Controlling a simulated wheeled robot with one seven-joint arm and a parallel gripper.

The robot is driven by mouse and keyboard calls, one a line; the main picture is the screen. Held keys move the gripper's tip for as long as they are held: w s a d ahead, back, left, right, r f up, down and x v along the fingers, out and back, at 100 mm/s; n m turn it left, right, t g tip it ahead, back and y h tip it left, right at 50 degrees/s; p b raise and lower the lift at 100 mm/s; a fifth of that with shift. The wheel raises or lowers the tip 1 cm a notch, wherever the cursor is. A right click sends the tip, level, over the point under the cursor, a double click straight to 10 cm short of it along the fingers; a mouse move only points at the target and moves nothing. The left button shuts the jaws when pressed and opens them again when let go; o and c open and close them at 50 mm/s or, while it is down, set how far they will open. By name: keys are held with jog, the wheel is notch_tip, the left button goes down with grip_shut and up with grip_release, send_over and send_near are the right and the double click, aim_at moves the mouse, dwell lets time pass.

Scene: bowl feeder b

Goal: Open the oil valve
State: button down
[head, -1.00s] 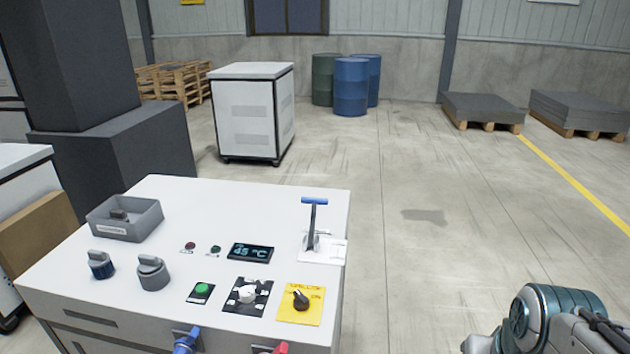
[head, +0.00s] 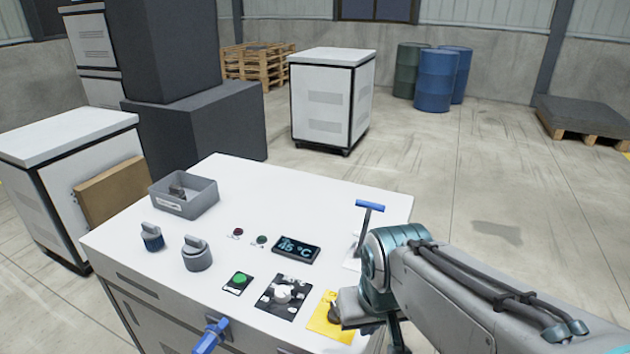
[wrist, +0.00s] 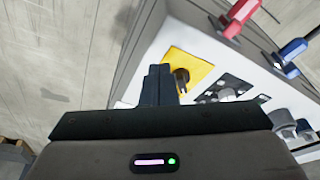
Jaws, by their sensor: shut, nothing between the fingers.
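No label reading oil valve is legible. On the white console's front side, a blue handle (head: 210,337) shows at the bottom of the head view. It also shows in the wrist view (wrist: 292,50), with a red handle (wrist: 236,18) to its left. A blue T-handle lever (head: 370,206) stands upright at the console's right end, its base partly hidden by my arm. My gripper (wrist: 159,80) is shut and empty. In the wrist view its fingers appear beside the yellow plate (wrist: 180,60) with a dark knob (wrist: 182,76), apart from both handles.
The console top (head: 290,190) carries a grey tray (head: 184,200), two grey-capped knobs, a green button (head: 240,280), a white selector (head: 283,292) and a temperature display (head: 296,249). A white cabinet (head: 330,100) stands behind.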

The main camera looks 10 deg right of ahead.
jog(key=shift+w+a, duration=0.1)
jog(key=shift+w, duration=0.1)
jog(key=w+d+r+m+g+p, duration=0.1)
jog(key=w+d+r+m+p, duration=0.15)
jog(key=w+r, duration=0.55)
jog(key=w+d+r+m+g+p, duration=0.15)
jog(key=w+r+p, duration=0.25)
jog(key=w, duration=0.8)
jog(key=w+d+m+p, duration=0.1)
jog(key=w+d, duration=0.3)
jog(key=w, duration=0.4)
jog(key=w+d+m+p, duration=0.1)
jog(key=w+d+p, duration=0.3)
jog(key=w, duration=0.3)
jog(key=shift+w+d+f+m+g, duration=0.35)
jog(key=shift+d+g, duration=0.1)
jog(key=shift+d, duration=0.35)
